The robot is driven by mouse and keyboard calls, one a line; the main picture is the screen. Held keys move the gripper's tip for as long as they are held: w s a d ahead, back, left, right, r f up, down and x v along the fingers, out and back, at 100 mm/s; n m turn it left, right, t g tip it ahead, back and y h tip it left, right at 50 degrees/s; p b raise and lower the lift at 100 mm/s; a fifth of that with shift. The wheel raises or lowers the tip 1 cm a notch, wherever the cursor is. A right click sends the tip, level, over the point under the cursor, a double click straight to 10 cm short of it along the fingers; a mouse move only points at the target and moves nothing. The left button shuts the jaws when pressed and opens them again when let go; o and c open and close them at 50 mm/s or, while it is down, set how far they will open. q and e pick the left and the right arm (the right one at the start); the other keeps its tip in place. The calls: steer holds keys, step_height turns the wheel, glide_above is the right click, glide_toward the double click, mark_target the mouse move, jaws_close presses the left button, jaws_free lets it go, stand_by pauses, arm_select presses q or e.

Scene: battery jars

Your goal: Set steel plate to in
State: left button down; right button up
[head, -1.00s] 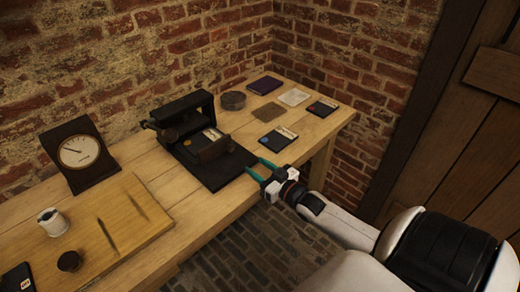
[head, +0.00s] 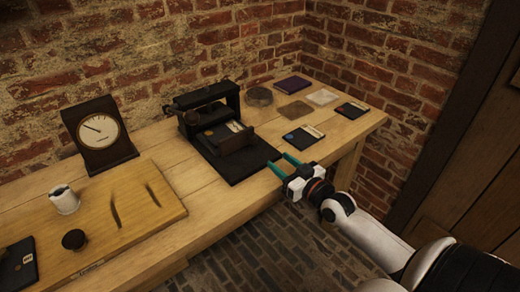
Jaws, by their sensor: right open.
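A black device (head: 215,104) with a crossbar frame and a flat dark base (head: 247,165) stands on the wooden bench. A card with blue and pale markings (head: 218,131) lies inside it. A dark brown upright plate (head: 237,141) stands across the front of the card; I cannot tell if this is the steel plate. My right gripper (head: 281,162) is open and empty, its teal fingers by the right corner of the base. From this angle I cannot tell whether they touch it. My left gripper is not in view.
On the bench (head: 205,218) are a dial gauge (head: 100,131), a wooden board (head: 150,222) with a white cup (head: 64,200) and dark knob (head: 74,239), a round dark tin (head: 259,96), and several flat cards and plates at right. Brick walls stand behind.

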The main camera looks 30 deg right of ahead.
mark_target(256, 142)
steer(key=w, duration=1)
steer(key=shift+w+a, duration=0.25)
steer(key=shift+a, duration=0.15)
steer(key=shift+c, duration=0.6)
jaws_close()
